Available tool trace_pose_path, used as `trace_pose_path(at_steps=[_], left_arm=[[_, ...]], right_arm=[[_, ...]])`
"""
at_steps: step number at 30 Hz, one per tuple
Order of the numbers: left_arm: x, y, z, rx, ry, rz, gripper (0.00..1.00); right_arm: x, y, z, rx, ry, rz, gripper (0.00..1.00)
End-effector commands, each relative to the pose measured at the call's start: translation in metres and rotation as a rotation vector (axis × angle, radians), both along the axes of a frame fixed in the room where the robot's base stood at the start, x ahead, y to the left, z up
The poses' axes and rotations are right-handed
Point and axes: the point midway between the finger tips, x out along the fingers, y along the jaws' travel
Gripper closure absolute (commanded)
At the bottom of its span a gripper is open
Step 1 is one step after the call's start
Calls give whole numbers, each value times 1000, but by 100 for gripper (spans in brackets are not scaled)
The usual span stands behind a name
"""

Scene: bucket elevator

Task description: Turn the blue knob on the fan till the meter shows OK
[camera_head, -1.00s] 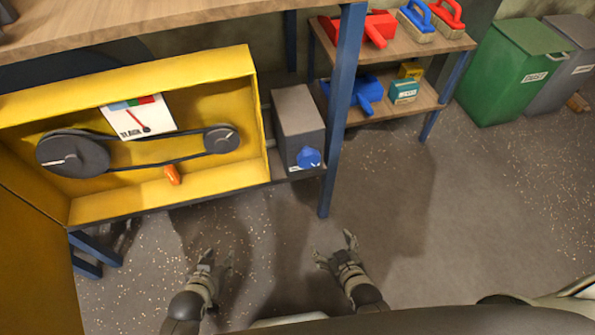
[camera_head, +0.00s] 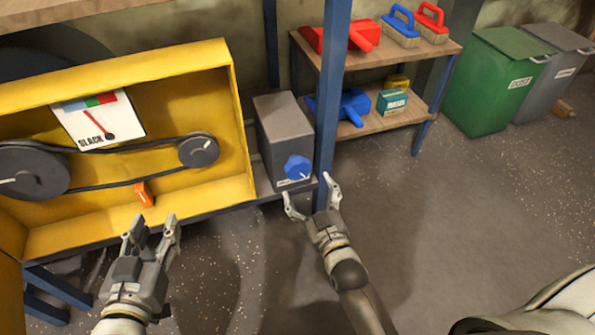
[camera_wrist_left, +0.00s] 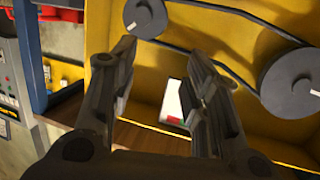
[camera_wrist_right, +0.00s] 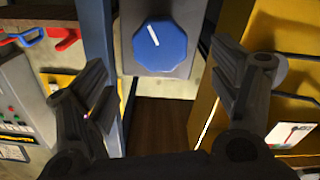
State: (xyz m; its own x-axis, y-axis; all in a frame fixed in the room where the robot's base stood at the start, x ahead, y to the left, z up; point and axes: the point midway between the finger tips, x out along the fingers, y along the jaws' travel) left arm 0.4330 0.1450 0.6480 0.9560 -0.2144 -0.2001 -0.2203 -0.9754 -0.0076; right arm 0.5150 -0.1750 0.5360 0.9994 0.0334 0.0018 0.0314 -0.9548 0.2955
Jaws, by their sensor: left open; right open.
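The blue knob (camera_head: 298,167) is on the front of a grey box (camera_head: 285,127), beside the yellow housing. In the right wrist view the knob (camera_wrist_right: 160,46) has a white mark pointing up and left. The meter (camera_head: 97,120) is a white panel with blue, green and red bands; its red needle points up-left and the word SLACK shows. My right gripper (camera_head: 310,194) is open and empty, just below and in front of the knob, apart from it. My left gripper (camera_head: 153,222) is open and empty, in front of the yellow housing's lower edge.
The yellow housing (camera_head: 140,57) holds two dark pulleys, a belt and an orange part (camera_head: 144,194). A blue post (camera_head: 330,110) stands right of the grey box. A shelf (camera_head: 395,112) with tools, a green bin (camera_head: 490,85) and a grey bin are further right.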

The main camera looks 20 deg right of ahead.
Motion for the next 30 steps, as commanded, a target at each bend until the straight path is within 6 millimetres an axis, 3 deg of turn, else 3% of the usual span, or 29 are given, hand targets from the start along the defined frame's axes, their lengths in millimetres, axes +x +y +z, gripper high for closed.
trace_pose_path(at_steps=[15,21,30], left_arm=[[5,-13,77,-109,-418,-26,57],[2,-14,92,-129,-495,-30,57],[1,-14,95,-134,-511,-31,57]], right_arm=[[66,2,-2,1,0,0,18],[76,2,-1,1,2,-1,18],[78,3,-1,1,2,-1,18]])
